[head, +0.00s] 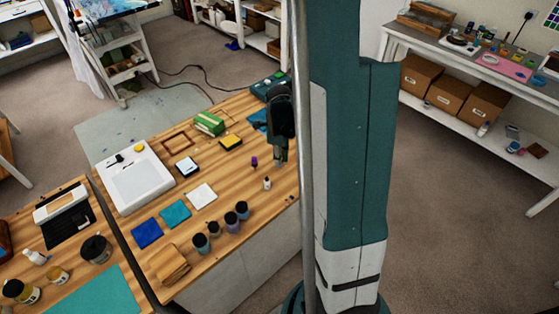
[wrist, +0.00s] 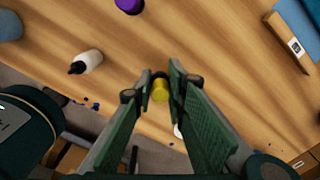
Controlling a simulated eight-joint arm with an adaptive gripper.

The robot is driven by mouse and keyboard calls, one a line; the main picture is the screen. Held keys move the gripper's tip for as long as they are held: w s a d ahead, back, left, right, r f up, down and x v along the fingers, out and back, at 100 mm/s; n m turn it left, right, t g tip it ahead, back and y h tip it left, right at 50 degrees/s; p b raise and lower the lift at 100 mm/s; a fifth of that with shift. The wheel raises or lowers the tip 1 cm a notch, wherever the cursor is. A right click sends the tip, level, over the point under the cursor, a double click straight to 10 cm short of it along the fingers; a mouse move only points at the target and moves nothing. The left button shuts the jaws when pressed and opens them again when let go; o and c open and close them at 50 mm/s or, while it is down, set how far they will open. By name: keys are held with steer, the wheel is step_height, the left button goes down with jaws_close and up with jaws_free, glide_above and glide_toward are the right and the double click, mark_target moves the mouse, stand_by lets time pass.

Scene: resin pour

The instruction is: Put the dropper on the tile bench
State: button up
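My gripper (head: 280,158) hangs low over the right part of the wooden bench with the coloured tiles. In the wrist view its two green fingers (wrist: 160,82) close in on a small yellow round-ended piece, which looks like the top of the dropper (wrist: 160,91). The fingertips appear to touch it on both sides; the rest of it is hidden. The tile bench (head: 226,180) lies below, with a dark blue tile (head: 147,233), a teal tile (head: 175,213) and a white tile (head: 201,193) on it.
A white bottle with a black cap (wrist: 88,62) stands close to my gripper, with a purple-topped item (wrist: 130,5) beyond. Several dark jars (head: 231,222) stand along the front edge. A white tray (head: 134,185) is at the left. Bare wood lies between.

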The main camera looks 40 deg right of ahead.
steer(key=shift+f, duration=0.25)
steer(key=shift+f, duration=0.2)
steer(key=o, duration=0.6)
steer(key=shift+o, duration=0.2)
steer(key=shift+r, duration=0.25)
steer(key=shift+r+p, duration=0.45)
steer(key=shift+r, duration=5.55)
steer(key=shift+a, duration=0.1)
